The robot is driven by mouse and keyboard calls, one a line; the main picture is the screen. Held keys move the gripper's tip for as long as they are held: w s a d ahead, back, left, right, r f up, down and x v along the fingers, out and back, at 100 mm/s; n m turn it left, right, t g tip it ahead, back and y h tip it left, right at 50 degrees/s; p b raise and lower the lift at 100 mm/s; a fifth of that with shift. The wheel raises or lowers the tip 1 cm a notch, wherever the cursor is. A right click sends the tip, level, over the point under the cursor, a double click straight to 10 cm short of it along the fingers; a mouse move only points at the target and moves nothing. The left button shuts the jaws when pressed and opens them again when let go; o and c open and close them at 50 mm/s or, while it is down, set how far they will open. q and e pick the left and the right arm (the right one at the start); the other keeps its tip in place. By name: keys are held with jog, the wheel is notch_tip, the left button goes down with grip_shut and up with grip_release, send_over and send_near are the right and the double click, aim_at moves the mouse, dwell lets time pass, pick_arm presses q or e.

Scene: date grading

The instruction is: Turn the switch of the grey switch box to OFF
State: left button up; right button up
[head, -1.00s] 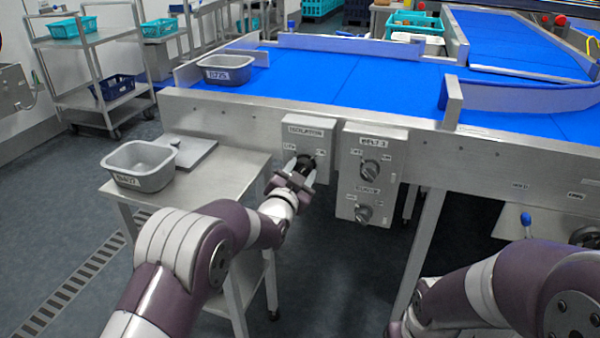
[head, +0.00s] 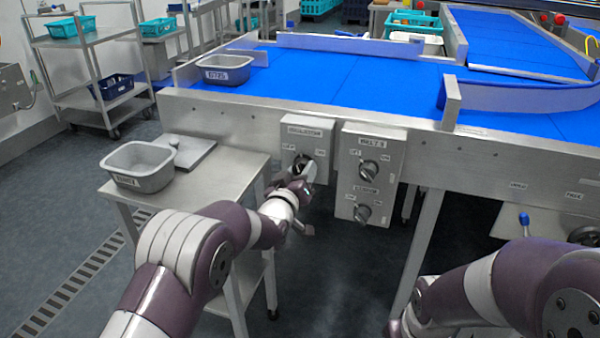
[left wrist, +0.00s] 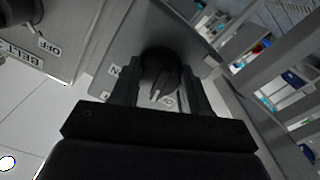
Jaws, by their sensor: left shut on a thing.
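The grey switch box with the label ISOLATOR (head: 308,133) is fixed to the front of the conveyor frame. Its dark round switch knob (left wrist: 161,66) sits between the two fingers of my left gripper (left wrist: 161,85) in the left wrist view. In the head view my left gripper (head: 303,172) is at this box, shut on the knob and partly covering it. An ON label (left wrist: 115,70) shows beside one finger. Which mark the knob points at, I cannot tell. My right gripper is outside the views; only its arm shows at lower right.
A second grey box (head: 372,185) with two knobs is close to the right, labelled BELT. A steel side table (head: 215,180) with a grey tub (head: 140,168) stands to the left. The blue conveyor belt (head: 350,85) lies above and behind.

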pick_arm(q)
jog(key=n, duration=0.5)
jog(key=shift+n, duration=0.4)
dwell(0.4)
jog(key=o, duration=1.1)
jog(key=shift+c, duration=0.2)
jog(key=p+v, duration=0.3)
jog(key=v, duration=0.9)
jog(key=shift+s, duration=0.35)
